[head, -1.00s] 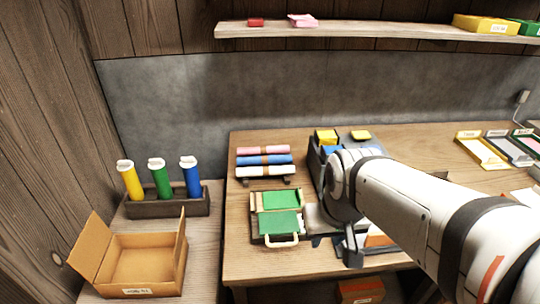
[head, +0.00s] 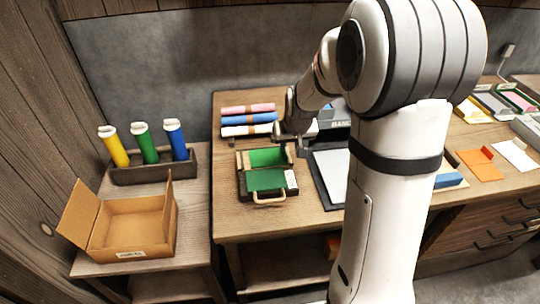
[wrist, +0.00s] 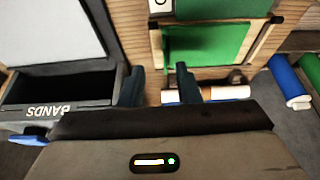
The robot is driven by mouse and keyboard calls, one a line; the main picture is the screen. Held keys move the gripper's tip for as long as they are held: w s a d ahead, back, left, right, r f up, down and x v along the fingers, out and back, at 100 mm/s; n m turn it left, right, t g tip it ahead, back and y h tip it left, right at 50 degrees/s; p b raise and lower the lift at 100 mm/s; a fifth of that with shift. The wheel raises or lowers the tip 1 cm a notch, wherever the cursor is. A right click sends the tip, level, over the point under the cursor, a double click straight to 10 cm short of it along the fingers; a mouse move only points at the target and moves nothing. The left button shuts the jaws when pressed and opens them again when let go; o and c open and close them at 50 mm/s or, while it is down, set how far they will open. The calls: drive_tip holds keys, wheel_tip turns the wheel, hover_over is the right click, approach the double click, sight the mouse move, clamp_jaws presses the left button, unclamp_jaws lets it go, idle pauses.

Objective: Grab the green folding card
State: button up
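The green two-panel piece, which I take as the green folding card (head: 266,179), lies open on the table in a wood-edged frame with a pale handle at its front. A green panel in a wooden frame (wrist: 205,45) shows at the top of the wrist view, beyond the fingers. My gripper (head: 293,137) is above the table, behind and to the right of the green piece, apart from it. In the wrist view its two dark fingers (wrist: 158,84) are spread with nothing between them. My gripper body hides what lies below.
Pink, blue and white rolls (head: 249,120) lie on a rack behind the green piece. A dark box marked BANDS (wrist: 55,85) and a dark tray with a white sheet (head: 331,175) are to its right. An open cardboard box (head: 130,233) stands left on a lower table.

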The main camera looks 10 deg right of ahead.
sight(286, 152)
drive_tip(key=f, duration=0.1)
drive_tip(key=w+f, duration=0.2)
drive_tip(key=shift+w+a+f, duration=0.25)
drive_tip(key=shift+a, duration=0.05)
drive_tip(key=shift+w+f+p, duration=0.2)
drive_tip(key=shift+f+p, duration=0.1)
drive_tip(key=shift+f, duration=0.2)
drive_tip(key=shift+c, duration=0.2)
clamp_jaws()
